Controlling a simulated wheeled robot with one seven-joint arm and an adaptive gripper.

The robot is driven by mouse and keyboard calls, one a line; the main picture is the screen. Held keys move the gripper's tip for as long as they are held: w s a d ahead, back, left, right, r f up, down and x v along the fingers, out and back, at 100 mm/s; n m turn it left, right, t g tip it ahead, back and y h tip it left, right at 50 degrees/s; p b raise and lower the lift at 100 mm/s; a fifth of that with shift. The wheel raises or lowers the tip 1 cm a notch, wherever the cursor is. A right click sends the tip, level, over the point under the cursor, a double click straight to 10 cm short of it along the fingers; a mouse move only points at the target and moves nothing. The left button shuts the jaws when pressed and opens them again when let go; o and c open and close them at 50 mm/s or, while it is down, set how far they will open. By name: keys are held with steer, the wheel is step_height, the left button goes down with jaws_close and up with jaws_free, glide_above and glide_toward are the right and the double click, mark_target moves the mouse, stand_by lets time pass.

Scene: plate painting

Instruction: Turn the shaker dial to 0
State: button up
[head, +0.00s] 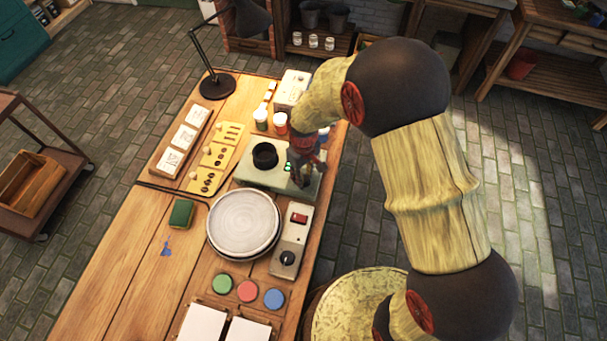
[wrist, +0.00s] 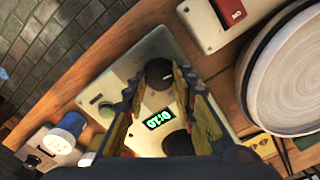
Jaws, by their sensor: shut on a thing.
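The shaker (head: 254,175) is a pale green box with a black round cup holder (head: 265,155) on top, standing on the wooden table. Its black dial (wrist: 159,73) shows in the wrist view between my fingertips; in the head view my gripper hides it. A lit green display (wrist: 159,119) sits beside the dial and seems to read 0:10. My gripper (head: 304,167) reaches down over the shaker's right part, shut on the dial. The dial's pointer mark cannot be made out.
A round plate (head: 243,222) and a control box (head: 292,240) with a red switch and black knob stand just in front. Paint jars (head: 261,119) stand behind. A green sponge (head: 181,213), coloured discs and a desk lamp (head: 217,84) are also on the table.

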steer(key=shift+w, duration=0.1)
stand_by(0.4)
steer(key=o, duration=1.2)
steer(key=shift+c, duration=0.2)
step_height(320, 180, up, 12)
